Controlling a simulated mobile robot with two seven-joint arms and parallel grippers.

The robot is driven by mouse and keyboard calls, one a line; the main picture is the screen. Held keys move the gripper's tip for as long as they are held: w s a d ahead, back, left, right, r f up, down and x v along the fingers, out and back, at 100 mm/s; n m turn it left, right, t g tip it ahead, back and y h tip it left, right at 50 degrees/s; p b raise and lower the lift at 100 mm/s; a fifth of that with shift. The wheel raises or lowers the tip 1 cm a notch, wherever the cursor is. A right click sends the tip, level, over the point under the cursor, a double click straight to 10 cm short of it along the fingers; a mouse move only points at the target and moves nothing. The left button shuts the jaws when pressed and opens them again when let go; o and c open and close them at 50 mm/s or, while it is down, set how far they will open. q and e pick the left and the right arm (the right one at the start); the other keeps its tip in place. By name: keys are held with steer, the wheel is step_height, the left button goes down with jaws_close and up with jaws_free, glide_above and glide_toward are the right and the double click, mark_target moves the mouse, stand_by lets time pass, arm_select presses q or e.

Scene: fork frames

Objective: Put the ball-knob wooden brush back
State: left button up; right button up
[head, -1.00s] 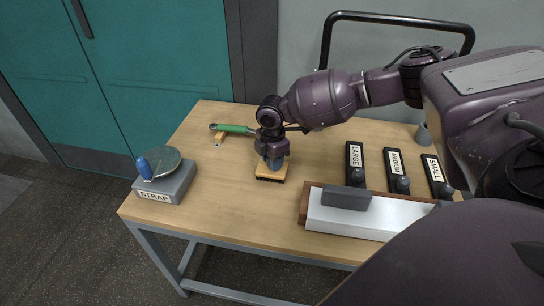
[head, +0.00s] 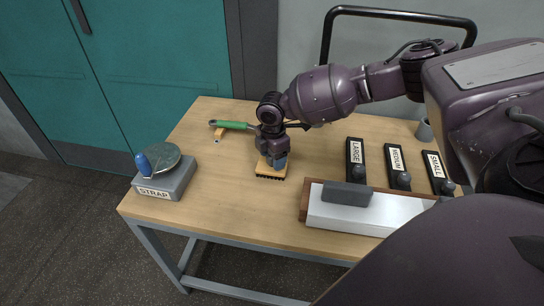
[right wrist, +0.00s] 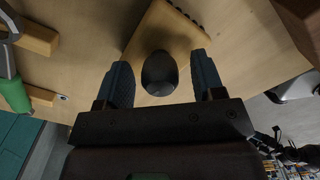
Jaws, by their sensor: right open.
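The wooden brush (head: 271,174) stands bristles down on the table, left of the white-topped block. In the right wrist view its light wooden body (right wrist: 180,32) carries a dark round ball knob (right wrist: 159,73). My right gripper (head: 272,160) is over the brush from above. In the right wrist view my right gripper (right wrist: 160,82) is open, with one blue-grey finger on each side of the knob and a visible gap to each. In the head view the gripper hides the knob. My left gripper is not in view.
A green-handled tool (head: 232,125) rests on wooden supports behind the brush. A grey STRAP block (head: 165,184) with a blue-knobbed disc stands at the left. LARGE (head: 355,160), MEDIUM (head: 397,167) and SMALL (head: 437,172) holders stand at the right. A white-topped block (head: 350,214) lies in front of them.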

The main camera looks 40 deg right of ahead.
step_height(320, 180, up, 9)
steer(key=shift+w+d+r+p, duration=0.1)
steer(key=shift+r+p, duration=0.1)
steer(key=shift+p, duration=0.8)
steer(key=shift+r, duration=0.7)
